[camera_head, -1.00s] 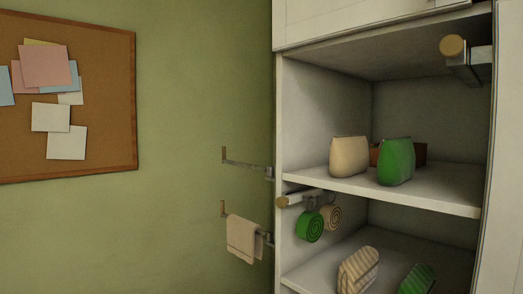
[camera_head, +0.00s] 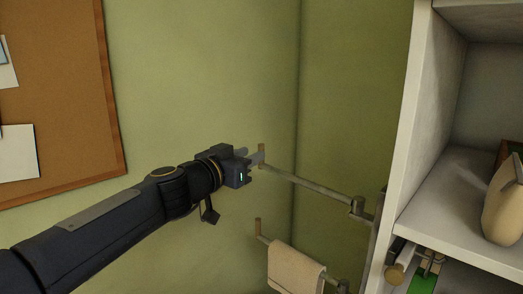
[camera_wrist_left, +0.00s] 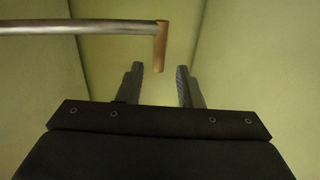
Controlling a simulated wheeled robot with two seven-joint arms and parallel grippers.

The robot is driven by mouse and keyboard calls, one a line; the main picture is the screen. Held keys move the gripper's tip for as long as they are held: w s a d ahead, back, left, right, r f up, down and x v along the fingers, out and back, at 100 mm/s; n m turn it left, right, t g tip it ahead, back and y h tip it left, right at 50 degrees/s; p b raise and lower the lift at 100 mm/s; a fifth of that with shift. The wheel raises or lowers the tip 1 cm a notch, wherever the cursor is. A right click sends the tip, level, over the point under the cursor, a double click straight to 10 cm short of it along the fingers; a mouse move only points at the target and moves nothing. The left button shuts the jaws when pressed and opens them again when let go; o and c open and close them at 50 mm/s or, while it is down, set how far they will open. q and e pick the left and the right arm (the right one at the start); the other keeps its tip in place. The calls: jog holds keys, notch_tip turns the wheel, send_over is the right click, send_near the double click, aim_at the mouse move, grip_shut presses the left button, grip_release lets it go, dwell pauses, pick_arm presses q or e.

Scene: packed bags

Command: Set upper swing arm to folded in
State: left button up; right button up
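The upper swing arm (camera_head: 310,187) is a thin metal bar that reaches out to the left from a bracket beside the shelf unit, with a wooden peg (camera_head: 261,151) at its free end. The bar (camera_wrist_left: 80,27) and its peg (camera_wrist_left: 161,46) also show in the left wrist view, just beyond the fingertips. My left gripper (camera_head: 254,157) is at the peg end of the bar. In the left wrist view its two fingers (camera_wrist_left: 159,69) are apart with nothing held between them. Whether a finger touches the peg is unclear. My right gripper is not in view.
The lower swing arm (camera_head: 264,240) carries a beige towel (camera_head: 293,268) below. The white shelf unit (camera_head: 408,130) stands at the right, with a beige bag (camera_head: 503,212) on its shelf. A cork board (camera_head: 60,100) hangs on the green wall at the left.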

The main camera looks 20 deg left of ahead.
aim_at(262, 162)
pick_arm(q)
jog(key=w, duration=0.2)
jog(key=w+d, duration=0.1)
jog(key=w, duration=0.2)
jog(key=shift+w+p, duration=0.15)
jog(key=shift+p, duration=0.15)
jog(key=shift+d, duration=0.1)
grip_shut()
